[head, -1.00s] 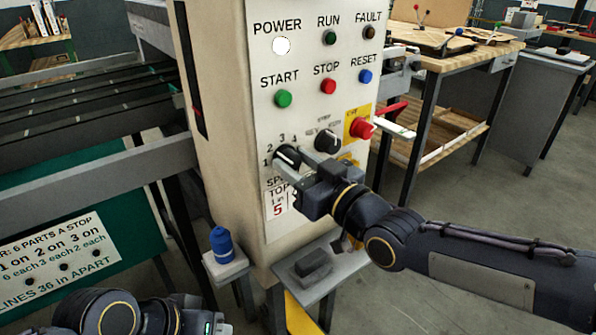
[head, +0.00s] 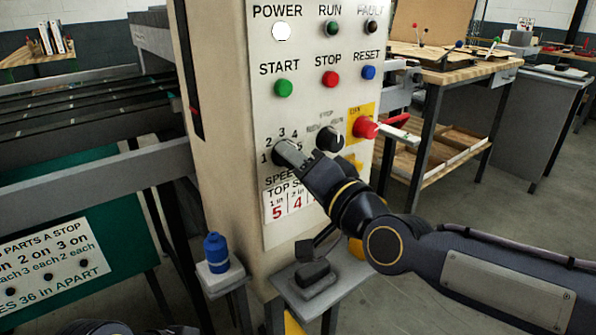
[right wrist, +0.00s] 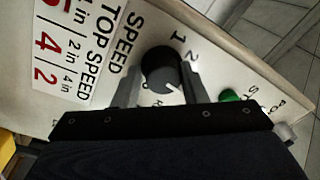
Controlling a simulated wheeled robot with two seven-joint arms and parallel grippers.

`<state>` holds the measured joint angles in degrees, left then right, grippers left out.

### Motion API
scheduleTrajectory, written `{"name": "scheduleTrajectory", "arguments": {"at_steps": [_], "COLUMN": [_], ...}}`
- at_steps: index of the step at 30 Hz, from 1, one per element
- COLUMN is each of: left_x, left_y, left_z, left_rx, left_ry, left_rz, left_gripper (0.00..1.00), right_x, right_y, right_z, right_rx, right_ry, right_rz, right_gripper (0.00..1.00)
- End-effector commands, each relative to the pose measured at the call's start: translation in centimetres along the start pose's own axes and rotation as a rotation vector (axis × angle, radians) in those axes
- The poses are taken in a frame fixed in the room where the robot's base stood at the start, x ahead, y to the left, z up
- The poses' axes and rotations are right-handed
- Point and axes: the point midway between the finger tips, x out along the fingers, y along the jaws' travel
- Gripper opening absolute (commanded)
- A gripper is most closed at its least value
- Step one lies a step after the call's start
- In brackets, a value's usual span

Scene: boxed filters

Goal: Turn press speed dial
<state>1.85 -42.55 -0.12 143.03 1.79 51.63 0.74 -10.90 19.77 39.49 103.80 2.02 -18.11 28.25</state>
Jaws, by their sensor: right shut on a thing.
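The speed dial (head: 278,157) is a round black knob low on the left of the cream control panel, with numerals around it. In the right wrist view the dial (right wrist: 158,68) sits between the two fingers, and its white mark points to the lower right. The numerals 1 and 2 show there; the numeral at the mark is hidden by a finger. My right gripper (head: 290,152) is shut on the dial, one finger on each side; it also shows in the right wrist view (right wrist: 163,80). Only a bit of my left arm shows at the bottom; its gripper is out of view.
A second black selector (head: 330,137) and a red knob (head: 365,127) sit close right of the dial. The green start button (head: 284,88) is above. A blue-capped bottle (head: 216,250) stands on a small shelf below left. A workbench (head: 455,75) stands behind at right.

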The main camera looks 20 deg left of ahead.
Motion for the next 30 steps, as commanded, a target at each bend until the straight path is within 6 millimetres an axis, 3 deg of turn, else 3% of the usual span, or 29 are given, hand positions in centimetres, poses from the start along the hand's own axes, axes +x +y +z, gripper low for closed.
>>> {"name": "scheduleTrajectory", "arguments": {"at_steps": [1, 15, 30], "left_x": [0.5, 1.8, 2.1], "left_y": [-0.2, -0.8, -1.0], "left_z": [0.2, 0.9, 1.1], "left_rx": [0.0, 0.0, 0.0], "left_ry": [0.0, 0.0, 0.0], "left_rz": [0.0, 0.0, 0.0], "left_gripper": [0.0, 0.0, 0.0], "right_x": [0.0, 0.0, 0.0], "right_y": [-0.2, -0.6, -0.7], "right_z": [0.6, 0.3, -0.1], "right_rx": [0.042, 0.432, 0.599], "right_ry": [-0.008, 0.019, 0.036], "right_rz": [-0.005, 0.016, 0.023], "right_gripper": [0.16, 0.16, 0.16]}}
